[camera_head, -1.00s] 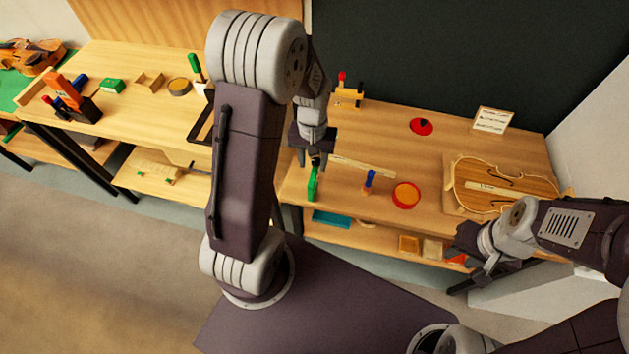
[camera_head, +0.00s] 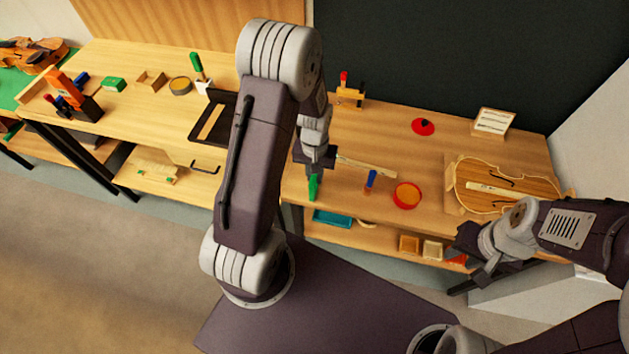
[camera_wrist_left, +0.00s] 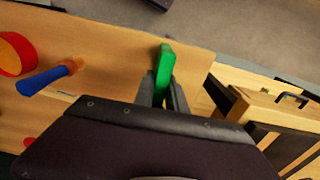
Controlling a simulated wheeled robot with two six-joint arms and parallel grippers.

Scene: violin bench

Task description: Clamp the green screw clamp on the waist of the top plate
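The green screw clamp (camera_head: 313,187) stands upright near the front left edge of the right-hand bench. My left gripper (camera_head: 314,172) is directly above it and hides its upper part. In the left wrist view the clamp (camera_wrist_left: 164,70) sits between the two fingers (camera_wrist_left: 162,95); whether they press on it is unclear. The violin top plate (camera_head: 540,186) lies on a board at the bench's right side, a pale strip along its middle. My right gripper (camera_head: 480,262) hangs in front of the bench edge below the plate; its fingers are unclear.
A wooden stick (camera_head: 368,167) lies behind. A red disc (camera_head: 423,127) and a card stand (camera_head: 493,122) are farther back. A dark tray (camera_head: 216,117) is left.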

